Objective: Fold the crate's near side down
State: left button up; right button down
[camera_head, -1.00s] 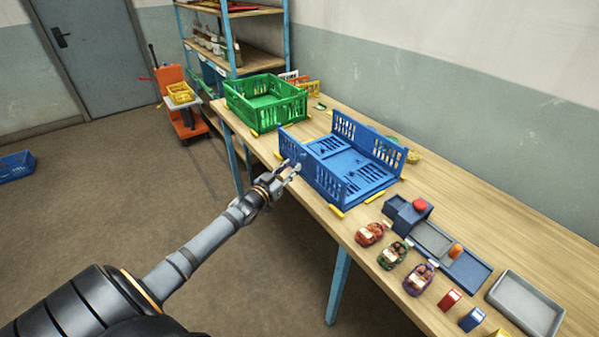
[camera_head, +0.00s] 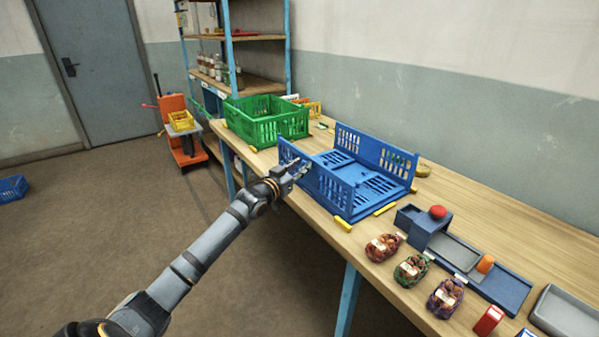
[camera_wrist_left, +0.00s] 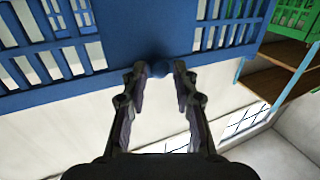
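The blue crate stands on the wooden table in the head view. Its near side (camera_head: 323,186) is upright, and so is its far side (camera_head: 376,152). Its two short ends look folded flat onto the floor. My left gripper (camera_head: 298,168) is at the outer face of the near side. In the left wrist view the slotted blue wall (camera_wrist_left: 115,45) crosses the top. My right gripper is not in view.
A green crate (camera_head: 267,124) stands behind the blue one. Yellow strips (camera_head: 343,224) lie by the blue crate's corners. To the right are several small filled sacks (camera_head: 411,268), a blue stand with a red button (camera_head: 438,212) and a grey tray (camera_head: 566,316).

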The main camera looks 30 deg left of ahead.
pick_arm(q)
grip_shut()
dwell(0.3)
